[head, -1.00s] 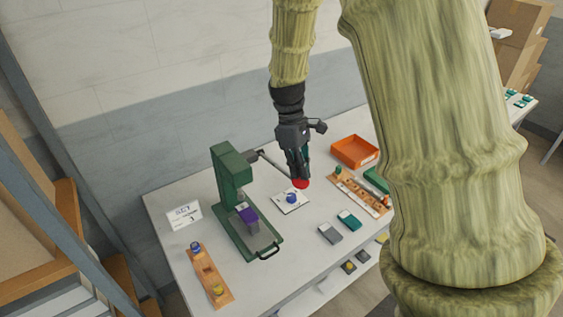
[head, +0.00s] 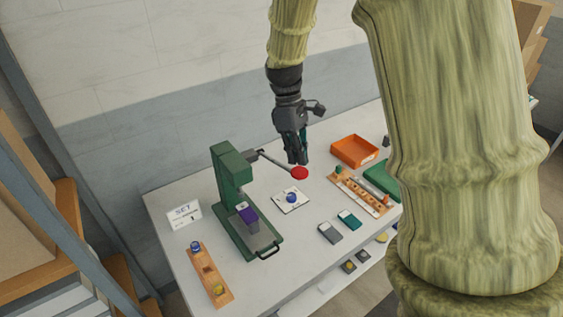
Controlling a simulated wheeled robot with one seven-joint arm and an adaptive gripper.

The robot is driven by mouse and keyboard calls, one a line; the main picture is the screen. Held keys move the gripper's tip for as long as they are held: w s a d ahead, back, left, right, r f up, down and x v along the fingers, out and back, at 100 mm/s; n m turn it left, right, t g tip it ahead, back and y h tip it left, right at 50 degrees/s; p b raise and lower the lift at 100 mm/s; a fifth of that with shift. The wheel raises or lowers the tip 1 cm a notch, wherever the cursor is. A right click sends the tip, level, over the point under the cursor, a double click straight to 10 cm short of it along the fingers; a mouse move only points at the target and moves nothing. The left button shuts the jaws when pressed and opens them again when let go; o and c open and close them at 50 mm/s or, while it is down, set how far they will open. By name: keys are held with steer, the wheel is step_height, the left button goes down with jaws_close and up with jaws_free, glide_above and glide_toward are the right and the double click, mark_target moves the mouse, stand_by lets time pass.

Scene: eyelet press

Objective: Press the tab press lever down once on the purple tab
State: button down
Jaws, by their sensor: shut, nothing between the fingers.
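The green tab press (head: 230,170) stands on the table, with its lever (head: 278,162) reaching right to a red knob (head: 299,173). The lever slopes down toward the knob. The purple tab (head: 247,214) sits on a grey block under the press head. My gripper (head: 298,161) is shut and empty, with its fingertips just above the red knob. I cannot tell whether they touch it.
A white card with a blue piece (head: 291,198) lies right of the press. An orange tray (head: 354,151) and wooden racks (head: 208,276) stand on the table. A "SET" sign (head: 184,214) is at the left. Grey and teal blocks (head: 349,219) lie near the front edge.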

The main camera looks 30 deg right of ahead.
steer(key=shift+w+r, duration=0.1)
steer(key=shift+r, duration=0.35)
steer(key=shift+r, duration=0.1)
steer(key=shift+v, duration=1.35)
